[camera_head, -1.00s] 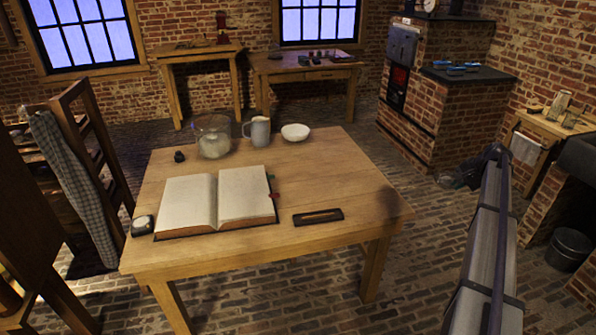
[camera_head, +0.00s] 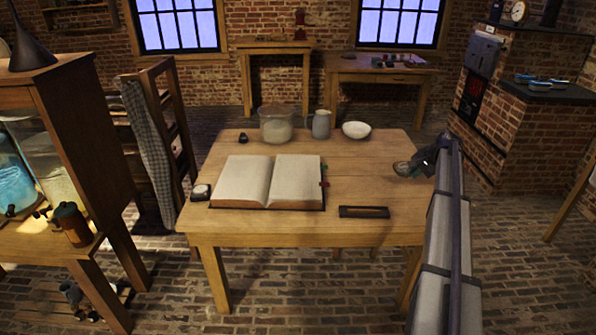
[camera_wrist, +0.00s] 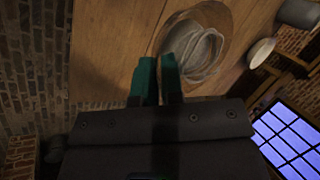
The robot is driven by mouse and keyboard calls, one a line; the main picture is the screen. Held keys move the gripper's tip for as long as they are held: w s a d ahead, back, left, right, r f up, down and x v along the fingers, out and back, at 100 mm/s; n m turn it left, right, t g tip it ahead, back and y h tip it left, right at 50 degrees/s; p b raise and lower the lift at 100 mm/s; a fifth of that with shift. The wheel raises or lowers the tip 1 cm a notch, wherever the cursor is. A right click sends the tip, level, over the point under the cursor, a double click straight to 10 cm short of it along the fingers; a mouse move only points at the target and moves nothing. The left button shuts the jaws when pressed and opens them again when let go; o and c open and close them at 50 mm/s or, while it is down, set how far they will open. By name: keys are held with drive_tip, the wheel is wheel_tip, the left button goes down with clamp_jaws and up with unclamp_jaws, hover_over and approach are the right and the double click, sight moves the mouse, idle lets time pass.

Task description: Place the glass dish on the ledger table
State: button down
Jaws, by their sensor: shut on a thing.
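The ledger table (camera_head: 375,190) is wooden, with a large open book (camera_head: 268,182) on it. My gripper (camera_head: 428,165) is at the table's right edge in the head view. The glass dish (camera_wrist: 222,22), clear and round with greyish ring shapes in it, shows just beyond my teal fingertips (camera_wrist: 158,80) in the wrist view. The fingers are shut on its near rim. In the head view the dish (camera_head: 403,168) is a small pale shape by the gripper, over the right part of the tabletop. I cannot tell its height above the wood.
A glass jar (camera_head: 276,124), a grey jug (camera_head: 320,124) and a white bowl (camera_head: 356,130) stand along the back of the table. A dark narrow tray (camera_head: 364,212) lies at the front. The right side of the tabletop is bare. A brick stove (camera_head: 508,140) stands at right.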

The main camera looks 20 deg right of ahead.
wheel_tip(320, 180, down, 8)
drive_tip(key=w+d+f+m+h+b, duration=0.1)
drive_tip(key=w+d+m+h+b, duration=0.1)
drive_tip(key=m+b, duration=0.3)
drive_tip(key=b, duration=1.1)
approach(402, 209)
drive_tip(key=shift+t, duration=0.4)
drive_tip(key=x, duration=0.6)
drive_tip(key=shift+s+d+f, duration=0.15)
drive_tip(key=shift+d+f, duration=0.05)
drive_tip(key=shift+f, duration=0.25)
drive_tip(key=shift+r, duration=0.25)
drive_tip(key=shift+f, duration=0.15)
drive_tip(key=c, duration=1.5)
unclamp_jaws()
